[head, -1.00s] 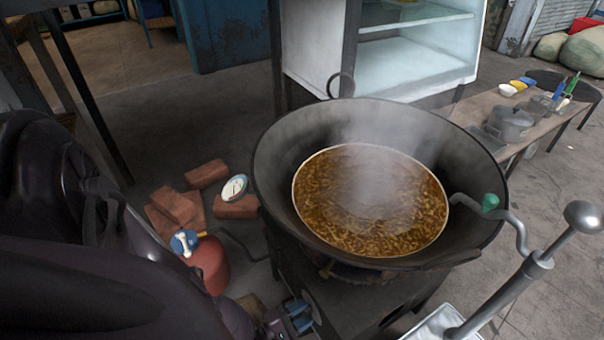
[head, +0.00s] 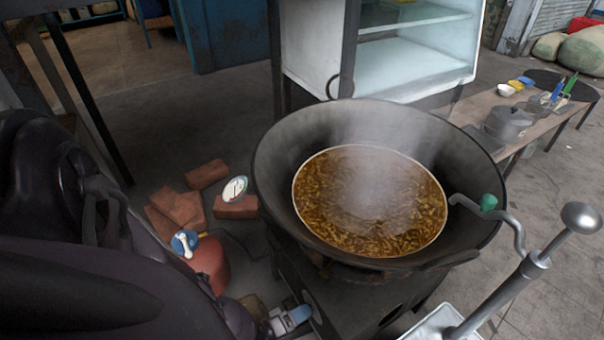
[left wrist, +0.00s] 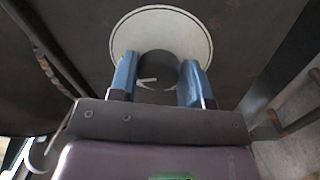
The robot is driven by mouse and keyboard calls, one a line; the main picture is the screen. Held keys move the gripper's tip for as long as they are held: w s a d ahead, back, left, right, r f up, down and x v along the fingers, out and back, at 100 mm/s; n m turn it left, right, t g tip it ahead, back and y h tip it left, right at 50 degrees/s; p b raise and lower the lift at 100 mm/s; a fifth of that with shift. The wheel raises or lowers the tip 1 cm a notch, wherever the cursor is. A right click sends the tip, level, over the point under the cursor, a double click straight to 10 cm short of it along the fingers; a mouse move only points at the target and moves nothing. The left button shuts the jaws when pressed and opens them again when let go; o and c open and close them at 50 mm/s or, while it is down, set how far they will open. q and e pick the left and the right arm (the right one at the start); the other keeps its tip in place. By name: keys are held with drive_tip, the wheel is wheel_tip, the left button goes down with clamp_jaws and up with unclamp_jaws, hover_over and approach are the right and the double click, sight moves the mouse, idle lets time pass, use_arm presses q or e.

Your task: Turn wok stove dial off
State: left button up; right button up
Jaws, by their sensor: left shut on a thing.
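The wok stove dial (left wrist: 158,72) is a dark round knob with a small white mark, set on a pale disc (left wrist: 190,32) on the stove's dark front. My left gripper (left wrist: 160,78) has its two blue fingers on either side of the dial and is shut on it. In the head view the left gripper (head: 290,319) is low at the stove's front left, and the dial is hidden there. The wok (head: 272,150) sits on the dark stove (head: 350,297) with steaming brown liquid (head: 370,205) in it. The right gripper is not in view.
A red gas cylinder (head: 210,262) with a blue and white top stands left of the stove, near several bricks (head: 207,174) and a round gauge (head: 235,189). A metal crank (head: 500,300) stands at the right. A low table (head: 500,115) holds a pot.

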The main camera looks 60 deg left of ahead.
use_arm(q)
drive_tip(key=shift+a+m, duration=0.1)
drive_tip(key=shift+m, duration=0.5)
drive_tip(key=o, duration=0.9)
drive_tip(key=shift+s, duration=0.15)
drive_tip(key=s, duration=0.7)
drive_tip(key=s+a, duration=0.1)
drive_tip(key=s, duration=0.2)
drive_tip(key=shift+s+f, duration=0.25)
drive_tip(key=shift+f, duration=0.1)
drive_tip(key=shift+a+r, duration=0.1)
drive_tip(key=shift+a, duration=0.05)
